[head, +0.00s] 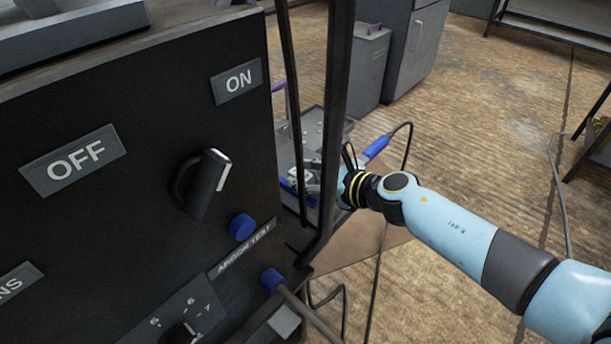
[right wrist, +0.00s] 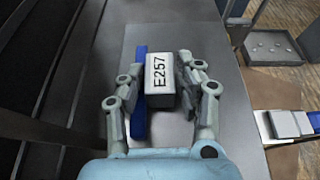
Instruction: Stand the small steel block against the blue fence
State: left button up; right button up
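The small steel block (right wrist: 160,82), marked E257, stands on a grey surface (right wrist: 200,40) in the right wrist view. The blue fence (right wrist: 139,120) is a narrow strip along the block's left side; whether the two touch I cannot tell. My right gripper (right wrist: 160,76) has its fingers on either side of the block, the left one over the fence. The right finger is close to the block; a small gap shows by the left one. In the head view my right gripper (head: 310,180) is partly hidden behind a dark post. My left gripper is not in view.
A dark panel (head: 130,150) with a switch and labels fills the left of the head view. A dark post (head: 335,110) stands before my right gripper. In the right wrist view, more pale blocks (right wrist: 290,124) and a grey tray (right wrist: 272,48) lie to the right.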

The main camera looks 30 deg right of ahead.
jog(key=shift+o, duration=1.3)
